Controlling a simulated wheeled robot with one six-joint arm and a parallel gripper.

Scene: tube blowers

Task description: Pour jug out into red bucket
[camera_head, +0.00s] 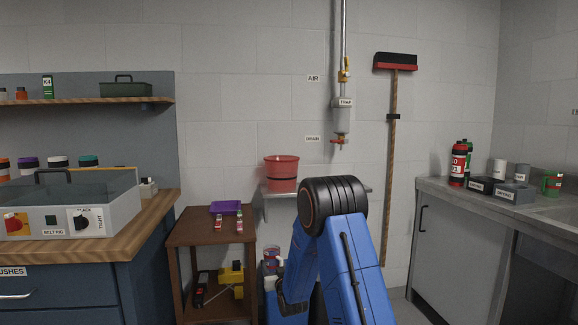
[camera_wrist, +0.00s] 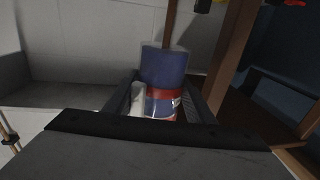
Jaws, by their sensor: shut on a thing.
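The red bucket (camera_head: 282,176) stands upright on a metal shelf below the drain tap in the head view; its inside is hidden. My gripper (camera_wrist: 157,106) shows in the wrist view, with dark fingers on both sides of a blue, red and white thing, which I take to be the jug (camera_wrist: 164,66). The gripper is shut on it. A small red and bluish part, likely the same jug (camera_head: 271,254), shows in the head view below and left of the bucket, partly behind my blue arm. The jug's opening and contents cannot be made out.
A brown side table (camera_head: 190,240) with a purple tray (camera_head: 226,208) stands left of the bucket. The metal shelf (camera_head: 262,203) is partly hidden by my arm. The pipe with its red-handled drain tap (camera_head: 341,141) hangs right of the bucket.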

